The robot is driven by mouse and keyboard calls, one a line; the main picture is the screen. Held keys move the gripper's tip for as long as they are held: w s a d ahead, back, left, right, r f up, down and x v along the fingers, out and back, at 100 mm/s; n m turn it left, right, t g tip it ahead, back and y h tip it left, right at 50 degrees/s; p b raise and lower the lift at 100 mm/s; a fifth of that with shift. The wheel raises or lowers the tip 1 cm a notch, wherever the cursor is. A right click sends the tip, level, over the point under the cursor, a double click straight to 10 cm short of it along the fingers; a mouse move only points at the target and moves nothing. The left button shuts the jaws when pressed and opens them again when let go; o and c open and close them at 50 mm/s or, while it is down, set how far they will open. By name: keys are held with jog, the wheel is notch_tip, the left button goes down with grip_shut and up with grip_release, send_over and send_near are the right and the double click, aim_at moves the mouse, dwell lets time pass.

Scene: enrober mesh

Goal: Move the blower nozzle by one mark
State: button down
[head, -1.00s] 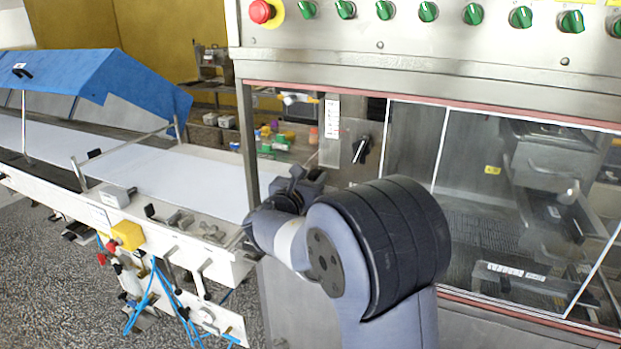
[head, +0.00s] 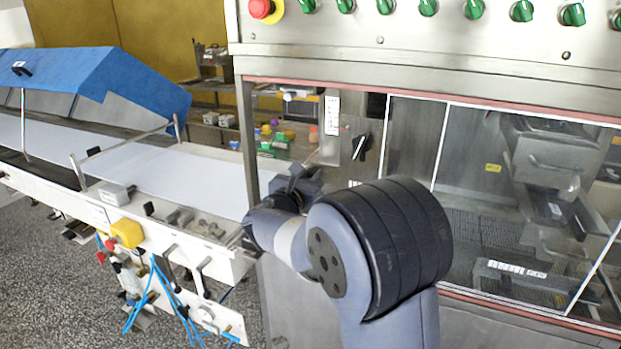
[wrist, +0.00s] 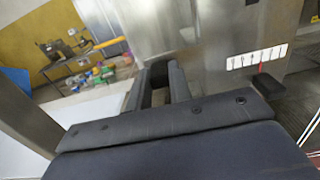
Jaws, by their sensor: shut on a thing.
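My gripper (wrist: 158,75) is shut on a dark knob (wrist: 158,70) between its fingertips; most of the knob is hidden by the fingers. In the head view my gripper (head: 300,183) is at the left end of the machine's opening, largely hidden by my own arm. A white scale plate with several marks (wrist: 257,57) and a small red pointer (wrist: 262,68) sits to the right of my gripper in the wrist view. The scale plate (head: 332,115) stands upright in the head view. I cannot clearly make out the blower nozzle itself.
A black handle (head: 361,147) sits right of the scale; it also shows in the wrist view (wrist: 268,86). Clear panels (head: 500,200) close the machine's right side. A white conveyor belt (head: 180,180) runs left. Colored containers (head: 275,138) stand behind.

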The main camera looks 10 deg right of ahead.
jog(key=shift+f, duration=0.75)
jog(key=c, duration=1.3)
grip_release()
jog(key=shift+r, duration=0.1)
jog(key=shift+s+a, duration=0.1)
jog(key=b+v, duration=0.2)
jog(key=v, duration=0.8)
jog(key=shift+s+a, duration=0.15)
jog(key=shift+s, duration=0.1)
